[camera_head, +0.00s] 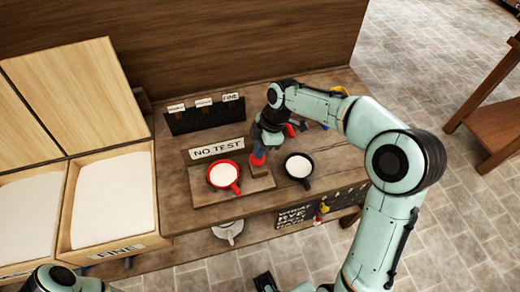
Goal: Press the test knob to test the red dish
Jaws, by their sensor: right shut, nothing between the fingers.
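The red dish (224,174), a small handled cup with white contents, sits upright on a wooden board (205,196) behind the bench's front edge. A red knob (258,160) stands on the board just right of the dish. My right gripper (257,150) is shut and empty, pointing down at the top of the knob and partly covering it. I cannot tell whether it touches. A sign reading "NO TEST" (217,148) stands behind the dish. My left arm shows only at the bottom left edge; its gripper is out of view.
A black dish (299,167) with white contents stands right of the knob. A dark rack (205,116) with several label cards stands behind. Flour bins (110,200) are at the left, one labelled "FINE". A pale vessel (228,231) sits below the bench top.

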